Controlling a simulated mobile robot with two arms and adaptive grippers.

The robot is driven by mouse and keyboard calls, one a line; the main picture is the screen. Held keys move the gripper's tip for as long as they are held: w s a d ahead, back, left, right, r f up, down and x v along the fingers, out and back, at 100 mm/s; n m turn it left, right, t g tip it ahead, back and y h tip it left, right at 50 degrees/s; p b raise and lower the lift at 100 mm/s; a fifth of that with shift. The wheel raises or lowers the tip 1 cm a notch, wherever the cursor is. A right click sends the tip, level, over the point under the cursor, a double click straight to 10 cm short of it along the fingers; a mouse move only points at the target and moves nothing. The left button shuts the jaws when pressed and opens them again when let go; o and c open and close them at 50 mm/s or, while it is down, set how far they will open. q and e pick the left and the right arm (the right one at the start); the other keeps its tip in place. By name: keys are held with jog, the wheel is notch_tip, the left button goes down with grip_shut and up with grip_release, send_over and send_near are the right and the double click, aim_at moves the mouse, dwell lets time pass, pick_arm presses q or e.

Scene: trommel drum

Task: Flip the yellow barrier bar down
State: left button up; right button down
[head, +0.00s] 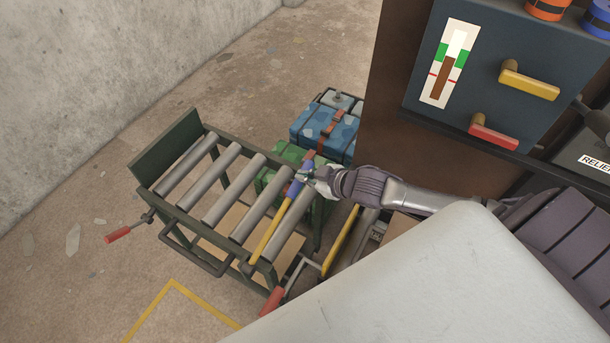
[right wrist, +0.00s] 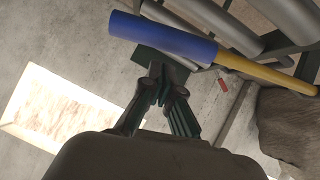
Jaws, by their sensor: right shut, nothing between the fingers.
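The yellow barrier bar (head: 268,234) with its blue grip (head: 295,189) shows at the right end of the roller cart (head: 222,205), slanting along the end rollers in the head view. My right gripper (head: 308,174) is at the blue-grip end of the bar. In the right wrist view the blue grip (right wrist: 162,37) and the yellow bar (right wrist: 268,75) cross beyond the fingertips. The right gripper (right wrist: 168,88) is shut with nothing held. I cannot tell whether its tips touch the grip. My left gripper is not in view.
Blue (head: 325,128) and green (head: 288,160) camouflage cases stand behind the cart. Red handles (head: 118,234) (head: 272,301) stick out from the cart. A dark panel (head: 480,75) with yellow and red levers stands at upper right. Concrete floor is open on the left.

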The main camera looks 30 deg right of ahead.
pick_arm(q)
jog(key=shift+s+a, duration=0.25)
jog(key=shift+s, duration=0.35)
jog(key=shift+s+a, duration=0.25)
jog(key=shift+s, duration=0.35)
pick_arm(e)
jog(key=shift+w+d+f, duration=0.1)
jog(key=shift+w+f, duration=0.1)
jog(key=shift+f, duration=0.55)
pick_arm(q)
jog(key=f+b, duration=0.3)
jog(key=b, duration=0.1)
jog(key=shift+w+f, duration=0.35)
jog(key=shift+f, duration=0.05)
pick_arm(e)
notch_tip(320, 180, down, 6)
jog(key=d, duration=0.1)
jog(key=shift+w+d+f, duration=0.25)
jog(key=shift+w+d, duration=0.05)
jog(key=shift+d, duration=0.05)
